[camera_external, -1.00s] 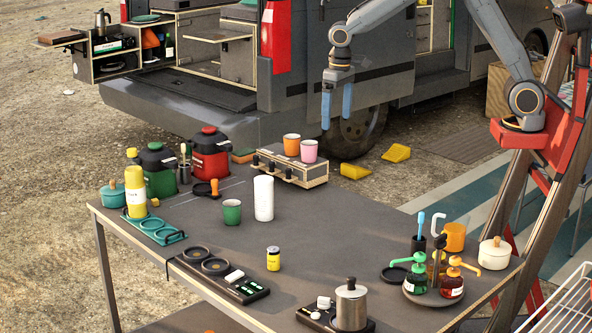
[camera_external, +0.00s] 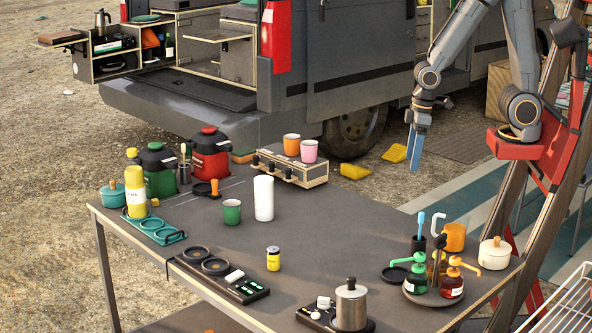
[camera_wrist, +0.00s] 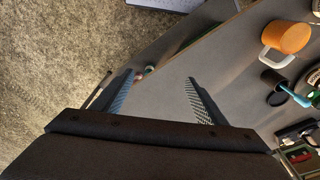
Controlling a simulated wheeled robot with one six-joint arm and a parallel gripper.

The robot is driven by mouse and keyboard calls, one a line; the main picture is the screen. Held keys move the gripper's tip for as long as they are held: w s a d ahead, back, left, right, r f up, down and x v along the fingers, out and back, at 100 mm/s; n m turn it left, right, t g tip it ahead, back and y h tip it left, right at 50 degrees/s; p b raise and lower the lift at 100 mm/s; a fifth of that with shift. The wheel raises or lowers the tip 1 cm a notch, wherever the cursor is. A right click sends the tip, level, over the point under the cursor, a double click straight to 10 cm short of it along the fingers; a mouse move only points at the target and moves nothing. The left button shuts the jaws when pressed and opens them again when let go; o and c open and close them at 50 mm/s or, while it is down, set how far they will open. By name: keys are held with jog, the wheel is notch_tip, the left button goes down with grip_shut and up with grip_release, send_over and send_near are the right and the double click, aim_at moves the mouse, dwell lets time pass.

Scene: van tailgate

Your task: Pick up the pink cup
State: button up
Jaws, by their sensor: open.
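The pink cup (camera_external: 309,151) stands upright on the small wooden-sided unit with black knobs (camera_external: 290,167) at the back of the table, just right of an orange cup (camera_external: 291,144). My gripper (camera_external: 416,155) has blue fingers pointing down and hangs in the air to the right of the pink cup, apart from it. In the wrist view my gripper (camera_wrist: 157,95) is open with nothing between its fingers. The pink cup does not show in the wrist view.
On the grey table (camera_external: 340,225) stand a white cylinder (camera_external: 263,198), a green cup (camera_external: 232,212) and a yellow jar (camera_external: 273,258). Pump bottles (camera_external: 452,283) and an orange mug (camera_external: 454,237) stand at the right; the mug also shows in the wrist view (camera_wrist: 287,36). The table's middle right is clear.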

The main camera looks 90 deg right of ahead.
notch_tip(320, 180, up, 4)
jog(key=m+g+y+b, duration=0.1)
jog(key=m+b, duration=0.3)
jog(key=m, duration=1.6)
send_over(309, 143)
jog(key=a, duration=0.2)
jog(key=shift+a+f+p, duration=0.15)
jog(key=shift+f+p, duration=0.6)
jog(key=shift+f, duration=1.05)
jog(key=shift+a+f+p, duration=0.15)
jog(key=shift+f+p, duration=0.55)
jog(key=shift+f, duration=1.1)
jog(key=c, duration=1.1)
